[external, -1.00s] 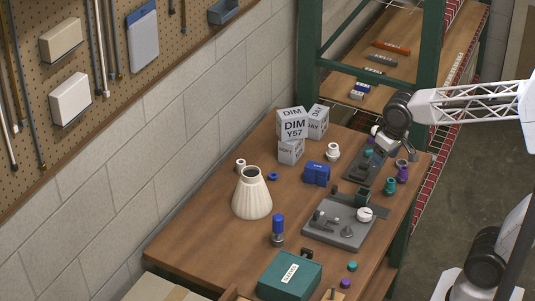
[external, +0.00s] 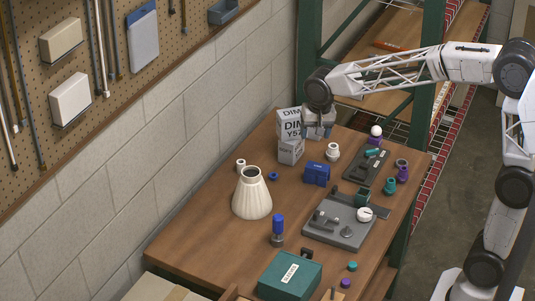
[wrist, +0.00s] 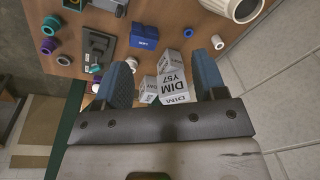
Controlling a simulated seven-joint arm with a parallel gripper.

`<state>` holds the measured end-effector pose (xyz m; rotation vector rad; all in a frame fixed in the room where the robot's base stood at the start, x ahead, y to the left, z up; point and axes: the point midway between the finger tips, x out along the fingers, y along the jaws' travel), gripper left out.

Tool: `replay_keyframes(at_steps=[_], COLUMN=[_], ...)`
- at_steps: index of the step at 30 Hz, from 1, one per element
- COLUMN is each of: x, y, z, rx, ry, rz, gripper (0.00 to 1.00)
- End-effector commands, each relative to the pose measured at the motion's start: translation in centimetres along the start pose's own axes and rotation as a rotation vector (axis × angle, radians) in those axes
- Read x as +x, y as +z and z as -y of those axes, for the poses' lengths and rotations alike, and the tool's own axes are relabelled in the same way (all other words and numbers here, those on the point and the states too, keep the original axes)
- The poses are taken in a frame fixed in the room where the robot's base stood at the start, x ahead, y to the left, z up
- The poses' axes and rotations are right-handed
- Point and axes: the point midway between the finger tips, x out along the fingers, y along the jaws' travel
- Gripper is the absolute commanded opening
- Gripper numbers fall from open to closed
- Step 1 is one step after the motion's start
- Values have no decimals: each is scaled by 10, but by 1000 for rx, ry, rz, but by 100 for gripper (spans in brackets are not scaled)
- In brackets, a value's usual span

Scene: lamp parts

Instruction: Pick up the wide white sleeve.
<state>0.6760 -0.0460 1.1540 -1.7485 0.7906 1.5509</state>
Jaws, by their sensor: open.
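Two white sleeves stand on the wooden table. One is a stepped sleeve (external: 332,152) right of the white cubes; it also shows beside my left fingertip in the wrist view (wrist: 132,62). The other, a short sleeve (external: 240,164), stands behind the cream lampshade and near the wall; it also shows in the wrist view (wrist: 217,41). I cannot tell for sure which is the wide one. My gripper (external: 318,132) is open and empty, pointing down above the cubes. Its blue fingers (wrist: 160,68) frame the cubes from above.
White printed cubes (external: 291,150) are stacked beneath my gripper. A cream lampshade (external: 252,198), blue box (external: 316,174), blue ring (external: 273,176) and grey fixture plate (external: 338,232) stand nearby. A white ball (external: 376,131) is at the far right. The table's left middle is bare.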

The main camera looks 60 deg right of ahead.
Motion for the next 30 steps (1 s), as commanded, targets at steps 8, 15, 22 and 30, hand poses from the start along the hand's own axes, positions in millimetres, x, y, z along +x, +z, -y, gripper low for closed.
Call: replay_keyframes(at_steps=[8,15,22,30], x=[35,69,107,159], y=[-48,-87,-124,-164], z=[44,78,108,139], rx=[163,304,440,599], ry=[20,37,53,75], rz=[14,23,29,34], gripper=[64,64,64,64])
